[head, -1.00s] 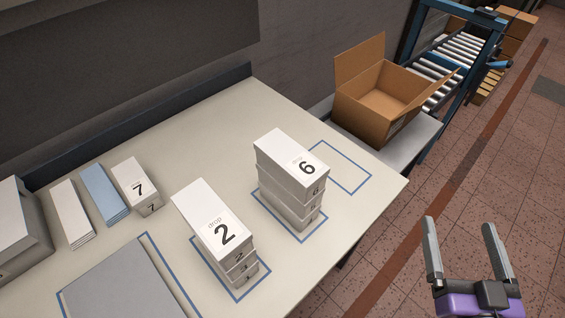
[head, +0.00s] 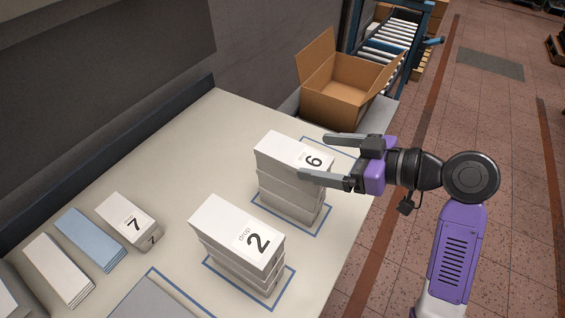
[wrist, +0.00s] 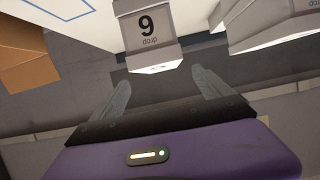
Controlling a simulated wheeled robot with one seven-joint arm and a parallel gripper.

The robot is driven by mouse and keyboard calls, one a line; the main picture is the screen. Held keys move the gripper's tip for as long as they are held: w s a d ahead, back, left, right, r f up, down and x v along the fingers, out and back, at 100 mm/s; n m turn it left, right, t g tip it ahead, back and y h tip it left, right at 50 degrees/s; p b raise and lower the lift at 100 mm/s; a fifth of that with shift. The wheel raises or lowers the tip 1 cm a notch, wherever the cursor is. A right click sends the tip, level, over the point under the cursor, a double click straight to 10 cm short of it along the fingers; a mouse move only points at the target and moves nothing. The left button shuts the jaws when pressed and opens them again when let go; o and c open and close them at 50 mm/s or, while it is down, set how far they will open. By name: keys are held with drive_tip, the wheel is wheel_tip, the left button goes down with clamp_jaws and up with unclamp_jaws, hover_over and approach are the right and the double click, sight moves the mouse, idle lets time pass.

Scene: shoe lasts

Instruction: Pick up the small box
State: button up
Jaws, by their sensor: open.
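Small white boxes stand in stacks on the table. The stack labelled "drop 6" (head: 284,180) stands at the table's right side, and its top box shows upside down in the wrist view (wrist: 150,28). The stack labelled "drop 2" (head: 236,238) stands in front of it. A lower stack marked 7 (head: 127,220) is to the left. My gripper (head: 312,156) is open and empty, its fingers pointing left at the right end of the "drop 6" stack. In the wrist view my gripper (wrist: 160,78) has that box's near end just ahead, between the fingertips. Contact cannot be told.
An open cardboard box (head: 340,92) stands beyond the table's far right corner, by a roller conveyor (head: 388,35). Blue (head: 92,238) and white (head: 60,268) flat stacks lie at left. The table (head: 185,150) is clear behind the stacks.

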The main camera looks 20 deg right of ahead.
sight(294, 152)
drive_tip(key=p+x, duration=0.1)
drive_tip(key=x, duration=0.5)
drive_tip(key=shift+w+a+f+p, duration=0.1)
drive_tip(key=shift+a+p, duration=0.15)
drive_tip(key=shift+p, duration=0.05)
drive_tip(key=shift+w+a+f, duration=0.3)
drive_tip(key=shift+w+f, duration=0.05)
drive_tip(key=shift+w, duration=0.15)
drive_tip(key=c, duration=1.6)
drive_tip(key=shift+c, duration=0.2)
drive_tip(key=shift+r, duration=0.15)
